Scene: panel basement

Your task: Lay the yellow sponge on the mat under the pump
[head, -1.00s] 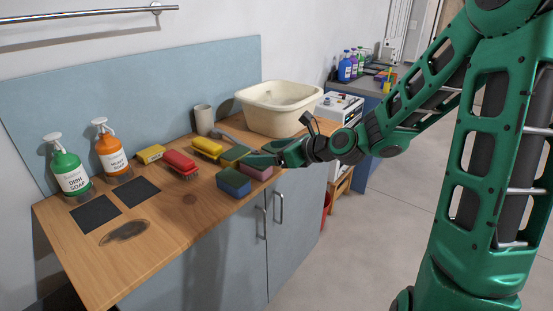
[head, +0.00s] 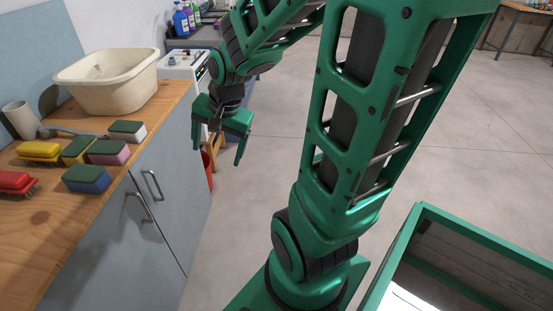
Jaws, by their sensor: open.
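The yellow sponge (head: 77,150), with a green top, lies on the wooden counter among other sponges, between the yellow brush and the pink sponge. My gripper (head: 224,176) is open and empty, its fingers pointing down. In the picture it is to the right of the sponges, past the counter's front edge and apart from the yellow sponge.
A green-topped white sponge (head: 127,131), pink sponge (head: 108,153) and blue sponge (head: 87,179) crowd the yellow one. A yellow brush (head: 38,152) and red brush (head: 15,183) lie left. A cream basin (head: 108,82) stands behind. Open floor (head: 440,140) lies right.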

